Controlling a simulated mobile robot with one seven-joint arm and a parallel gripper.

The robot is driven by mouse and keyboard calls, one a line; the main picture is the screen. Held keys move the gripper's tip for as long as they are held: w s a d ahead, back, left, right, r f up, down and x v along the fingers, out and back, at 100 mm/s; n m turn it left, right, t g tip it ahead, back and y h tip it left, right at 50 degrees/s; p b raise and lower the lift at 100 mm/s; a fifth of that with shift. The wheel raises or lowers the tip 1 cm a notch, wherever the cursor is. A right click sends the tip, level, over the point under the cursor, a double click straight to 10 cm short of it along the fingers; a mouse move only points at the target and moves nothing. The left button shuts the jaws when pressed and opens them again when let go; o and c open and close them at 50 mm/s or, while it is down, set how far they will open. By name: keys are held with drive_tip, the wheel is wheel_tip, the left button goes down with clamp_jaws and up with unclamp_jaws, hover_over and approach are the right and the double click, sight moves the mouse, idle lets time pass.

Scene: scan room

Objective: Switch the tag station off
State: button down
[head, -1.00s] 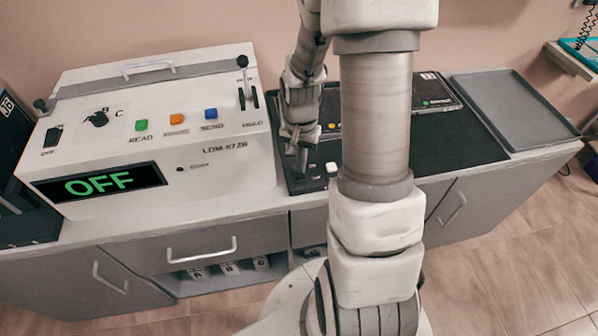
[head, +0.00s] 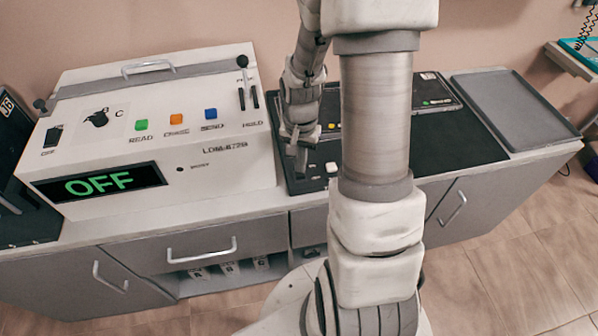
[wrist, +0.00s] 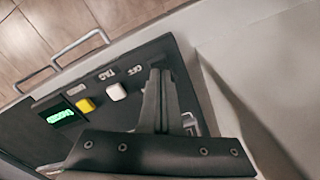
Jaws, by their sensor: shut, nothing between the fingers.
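The tag station is a dark panel (wrist: 85,75) that fills the left and middle of the wrist view. It has a white button (wrist: 116,91), a yellow button (wrist: 85,105), a small display (wrist: 60,115) with lit green text too small to read, and labels TAG and OFF. The white button also shows in the head view (head: 332,168), left of my arm. My gripper (wrist: 155,75) is shut and empty, with its fingertips over the panel near the OFF label. In the head view my gripper (head: 301,168) is just left of the white button. My fingers hide part of the panel.
A white console (head: 150,135) labelled LDM, its large display reading OFF, stands close on the left with upright levers. A dark mat (head: 470,130) and grey tray (head: 515,105) lie to the right. Drawer handles (head: 205,252) line the counter front.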

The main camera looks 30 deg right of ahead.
drive_tip(key=shift+f+b, duration=0.8)
drive_tip(key=shift+f, duration=0.15)
idle(0.6)
drive_tip(key=shift+r+p, duration=2.75)
drive_tip(key=shift+r, duration=0.75)
drive_tip(key=shift+r, duration=0.1)
wheel_tip(320, 180, up, 9)
drive_tip(key=n+t+p, duration=0.1)
drive_tip(key=n, duration=0.1)
hover_over(300, 175)
drive_tip(key=a, duration=0.2)
drive_tip(key=s+a+r+n+t, duration=0.2)
drive_tip(key=s+a+r, duration=0.1)
drive_tip(key=r, duration=0.5)
drive_tip(key=s+a+r+n+t+p, duration=0.2)
drive_tip(key=s+a+r+n, duration=0.3)
drive_tip(key=s+r, duration=0.4)
wheel_tip(300, 175, up, 2)
drive_tip(key=shift+s+a+r+t+p, duration=0.1)
drive_tip(key=shift+s+a+t+p, duration=0.05)
drive_tip(key=shift+a+t+p, duration=0.2)
